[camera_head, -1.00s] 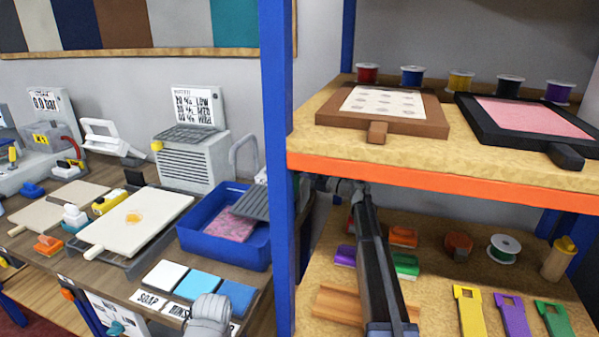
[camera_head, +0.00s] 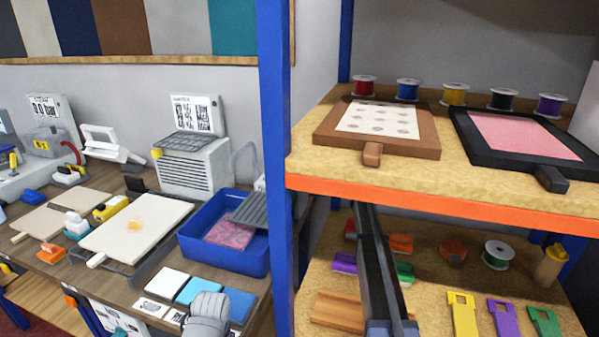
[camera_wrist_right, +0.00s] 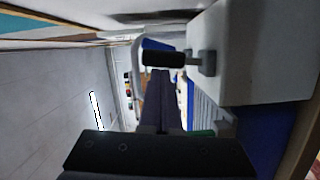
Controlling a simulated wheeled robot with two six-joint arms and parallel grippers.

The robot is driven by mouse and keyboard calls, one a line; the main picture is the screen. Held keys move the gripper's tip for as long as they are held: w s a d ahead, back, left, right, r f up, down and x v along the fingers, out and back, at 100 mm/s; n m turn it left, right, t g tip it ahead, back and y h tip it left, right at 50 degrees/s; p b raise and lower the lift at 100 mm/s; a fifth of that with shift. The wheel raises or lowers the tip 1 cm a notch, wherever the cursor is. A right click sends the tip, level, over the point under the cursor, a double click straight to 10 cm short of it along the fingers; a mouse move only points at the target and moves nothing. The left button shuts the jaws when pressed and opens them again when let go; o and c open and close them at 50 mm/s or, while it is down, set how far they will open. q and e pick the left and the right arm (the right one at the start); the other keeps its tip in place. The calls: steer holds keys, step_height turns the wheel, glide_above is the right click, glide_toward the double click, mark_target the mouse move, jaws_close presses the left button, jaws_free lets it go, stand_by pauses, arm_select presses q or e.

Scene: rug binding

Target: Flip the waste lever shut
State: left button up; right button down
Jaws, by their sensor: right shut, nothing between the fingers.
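In the right wrist view, a lever with a black grip (camera_wrist_right: 165,60) sticks out sideways from a pale box (camera_wrist_right: 250,55). I take it to be the waste lever; no label on it is readable. My right gripper (camera_wrist_right: 160,76) is shut and empty, its dark fingers pointing towards the lever. The fingertips are just below the grip in the picture; I cannot tell whether they touch it. In the head view my right arm runs up under the upper shelf, with its gripper hidden.
A blue post (camera_head: 277,170) and the orange-edged shelf (camera_head: 450,198) stand close to my right arm. A blue tub (camera_head: 225,262) and a grey curved pipe (camera_head: 243,160) are left of the post. Spools (camera_head: 408,90) and framed screens (camera_head: 372,150) sit on the upper shelf.

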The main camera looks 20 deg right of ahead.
steer(key=shift+w+d+r, duration=0.1)
steer(key=shift+w+d, duration=0.15)
steer(key=shift+w, duration=0.1)
arm_select(q)
steer(key=shift+r, duration=0.1)
arm_select(e)
steer(key=shift+w, duration=0.1)
stand_by(0.5)
